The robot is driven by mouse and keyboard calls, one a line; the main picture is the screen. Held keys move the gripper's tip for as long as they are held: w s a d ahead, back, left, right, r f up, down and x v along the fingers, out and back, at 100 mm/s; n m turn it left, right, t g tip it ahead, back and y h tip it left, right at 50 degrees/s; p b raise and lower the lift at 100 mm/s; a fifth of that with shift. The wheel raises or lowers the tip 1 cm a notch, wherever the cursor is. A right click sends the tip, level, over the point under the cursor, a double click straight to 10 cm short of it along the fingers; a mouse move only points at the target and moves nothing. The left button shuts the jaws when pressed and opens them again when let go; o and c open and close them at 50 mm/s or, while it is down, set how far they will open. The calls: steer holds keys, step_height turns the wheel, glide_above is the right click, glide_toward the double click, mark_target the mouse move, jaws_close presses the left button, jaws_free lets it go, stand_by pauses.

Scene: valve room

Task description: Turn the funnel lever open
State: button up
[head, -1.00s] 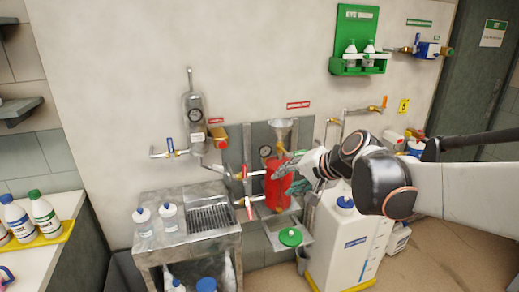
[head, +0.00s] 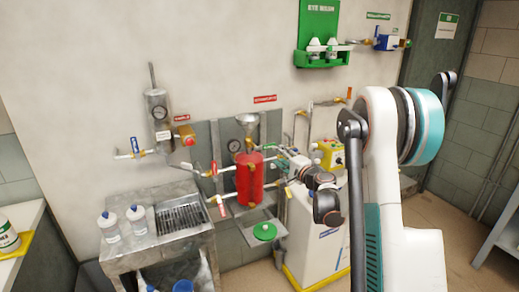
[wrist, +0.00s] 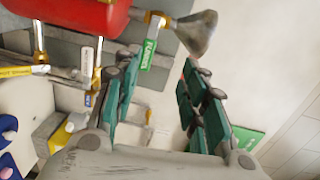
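The metal funnel (head: 247,126) sits above the red tank (head: 243,184) on the wall panel. In the wrist view the funnel (wrist: 194,30) is at the top, with a brass fitting between it and the red tank (wrist: 75,16). A green lever with a white label (wrist: 148,54) hangs by that fitting, near the left fingertip. My gripper (wrist: 163,62) is open, its two green-padded fingers wide apart with nothing held. Whether the left finger touches the lever I cannot tell. In the head view my gripper (head: 284,166) is just right of the tank, and the lever is not clear.
Pipes with red-handled valves (head: 214,168) are left of the tank. A steel sink stand (head: 165,248) with bottles is at lower left. A white container (head: 312,240) stands under my arm. A yellow box (head: 331,153) is right of my gripper.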

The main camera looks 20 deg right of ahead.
mark_target(271, 147)
steer(key=shift+m+t+h, duration=0.3)
steer(key=shift+m+h, duration=0.1)
steer(key=shift+m, duration=0.2)
steer(key=w+b, duration=0.1)
steer(key=w, duration=0.3)
steer(key=w+d+f+b, duration=0.1)
steer(key=w, duration=0.4)
steer(key=w+d+f+b, duration=0.1)
steer(key=w, duration=0.4)
steer(key=shift+w+f, duration=0.2)
steer(key=shift+f, duration=0.05)
jaws_close()
